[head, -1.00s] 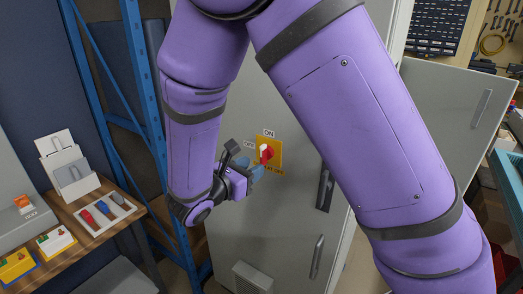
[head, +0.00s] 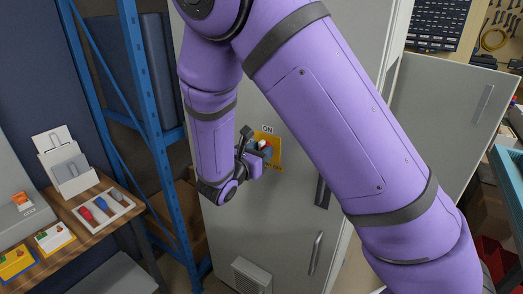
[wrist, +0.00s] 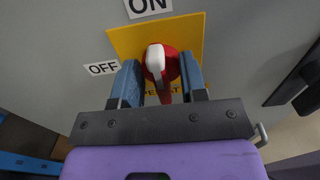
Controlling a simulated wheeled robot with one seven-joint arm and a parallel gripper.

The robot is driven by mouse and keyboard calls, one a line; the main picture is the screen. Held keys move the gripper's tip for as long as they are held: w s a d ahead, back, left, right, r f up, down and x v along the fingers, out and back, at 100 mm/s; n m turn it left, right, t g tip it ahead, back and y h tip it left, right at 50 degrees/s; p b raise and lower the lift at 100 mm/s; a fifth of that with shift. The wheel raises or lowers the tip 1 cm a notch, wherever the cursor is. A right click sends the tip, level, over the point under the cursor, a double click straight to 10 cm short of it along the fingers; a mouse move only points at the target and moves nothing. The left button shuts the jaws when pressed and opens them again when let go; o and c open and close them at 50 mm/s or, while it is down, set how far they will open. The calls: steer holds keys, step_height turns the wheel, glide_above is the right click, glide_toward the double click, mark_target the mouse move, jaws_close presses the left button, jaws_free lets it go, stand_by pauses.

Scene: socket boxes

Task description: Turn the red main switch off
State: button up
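The red main switch (wrist: 171,62) sits on a yellow plate (wrist: 125,42) on a grey cabinet door. Its handle has a white end (wrist: 155,60) that points up, towards the ON label (wrist: 149,6). The OFF label (wrist: 102,68) is to the left of the plate. My gripper (wrist: 160,77) is open, with one blue fingertip on each side of the switch handle. A gap shows between the fingers and the white end; contact with the red part cannot be told. In the head view the gripper (head: 262,150) partly hides the switch and plate.
A dark door handle (head: 322,191) is on the cabinet to the right of the switch. A vent box (head: 251,275) is low on the door. A blue rack (head: 150,120) and a wooden shelf (head: 135,212) with small goods stand at left.

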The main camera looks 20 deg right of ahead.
steer(key=shift+w+d, duration=0.2)
steer(key=shift+d, duration=0.05)
jaws_close()
